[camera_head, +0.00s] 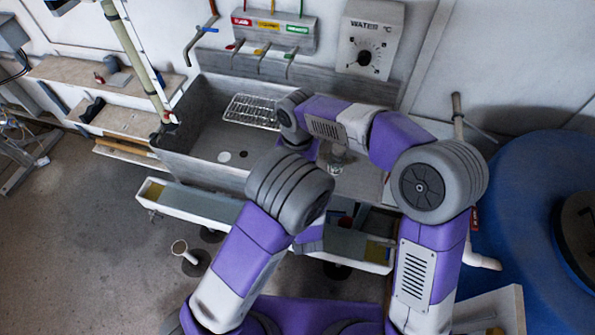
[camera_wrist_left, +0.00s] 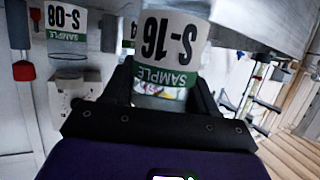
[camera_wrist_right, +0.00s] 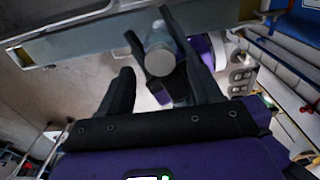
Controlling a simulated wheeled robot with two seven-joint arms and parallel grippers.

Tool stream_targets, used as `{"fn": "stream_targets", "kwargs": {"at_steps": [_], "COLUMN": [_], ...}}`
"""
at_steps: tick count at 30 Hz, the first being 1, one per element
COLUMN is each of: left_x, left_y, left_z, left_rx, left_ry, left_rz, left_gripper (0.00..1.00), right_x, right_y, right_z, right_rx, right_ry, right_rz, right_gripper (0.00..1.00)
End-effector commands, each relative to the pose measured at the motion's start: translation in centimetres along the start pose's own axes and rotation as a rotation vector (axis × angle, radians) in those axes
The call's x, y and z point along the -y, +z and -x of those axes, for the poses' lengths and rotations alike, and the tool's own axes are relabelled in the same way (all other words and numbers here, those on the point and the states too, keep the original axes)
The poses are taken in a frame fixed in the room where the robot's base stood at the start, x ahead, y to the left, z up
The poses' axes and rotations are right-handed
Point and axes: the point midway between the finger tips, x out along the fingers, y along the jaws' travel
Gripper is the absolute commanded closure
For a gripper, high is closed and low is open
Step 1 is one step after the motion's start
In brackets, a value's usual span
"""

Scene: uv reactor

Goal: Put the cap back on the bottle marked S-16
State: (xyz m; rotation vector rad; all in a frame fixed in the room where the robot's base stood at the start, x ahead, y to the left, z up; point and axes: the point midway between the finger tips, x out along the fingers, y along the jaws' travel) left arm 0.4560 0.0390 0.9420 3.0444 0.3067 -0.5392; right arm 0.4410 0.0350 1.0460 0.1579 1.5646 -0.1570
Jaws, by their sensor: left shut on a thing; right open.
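The bottle marked S-16 (camera_wrist_left: 165,45) has a white and green SAMPLE label. It appears upside down in the left wrist view. My left gripper (camera_wrist_left: 163,88) is shut on it. In the right wrist view, my right gripper (camera_wrist_right: 160,78) is open, with dark fingers spread. A pale grey cylinder (camera_wrist_right: 160,55) shows just beyond and between them, with dark finger-like parts beside it. I cannot tell whether it is the S-16 bottle. I cannot make out the cap in any view.
Another bottle, marked S-08 (camera_wrist_left: 67,30), shows in the left wrist view. A grey sink (camera_head: 210,135) with a wire rack (camera_head: 252,111) lies behind my arms. Clear glassware (camera_head: 336,160) stands on the counter at the sink's right. A blue round tank (camera_head: 525,230) is at right.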

Motion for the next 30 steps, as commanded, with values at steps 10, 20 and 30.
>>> {"fn": "stream_targets", "kwargs": {"at_steps": [10,20,30], "left_x": [0.0,0.0,0.0], "left_y": [0.0,0.0,0.0], "left_z": [0.0,0.0,0.0], "left_rx": [-0.001,-0.001,-0.001], "left_ry": [0.000,0.000,0.000], "left_rz": [0.000,0.000,0.000], "left_gripper": [1.00,1.00,1.00], "right_x": [0.0,-0.1,0.0], "right_y": [0.0,0.1,0.0], "right_z": [1.9,4.2,5.4], "right_rx": [-0.001,0.002,-0.002], "right_ry": [0.000,0.002,-0.001], "right_rz": [0.001,0.000,0.001], "right_gripper": [0.36,0.36,0.36]}}
